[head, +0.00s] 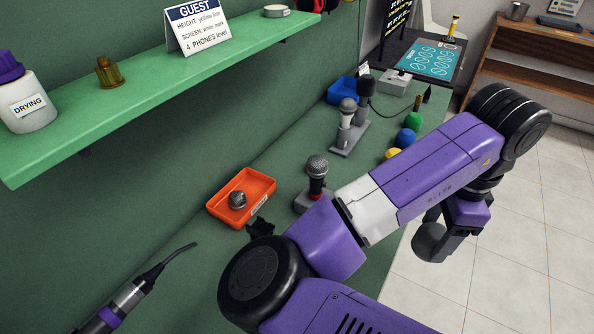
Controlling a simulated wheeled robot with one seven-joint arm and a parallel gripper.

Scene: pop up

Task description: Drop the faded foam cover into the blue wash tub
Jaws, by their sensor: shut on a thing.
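My gripper (440,238) is at the right, beyond the counter's right edge and above the tiled floor. It is shut on a rounded grey thing (427,243), which looks like the faded foam cover. The fingers hide part of it. The blue wash tub (342,91) sits at the far end of the green counter, against the wall. It is small in view and partly hidden by a microphone with a dark cover (366,88). My gripper is well apart from the tub, nearer to me and to its right.
Green (413,121), blue (405,138) and yellow (393,154) balls line the counter's right side. Microphones stand on grey bases (349,138). An orange tray (259,185) holds a metal mic head (237,200). A green shelf (120,105) overhangs at left.

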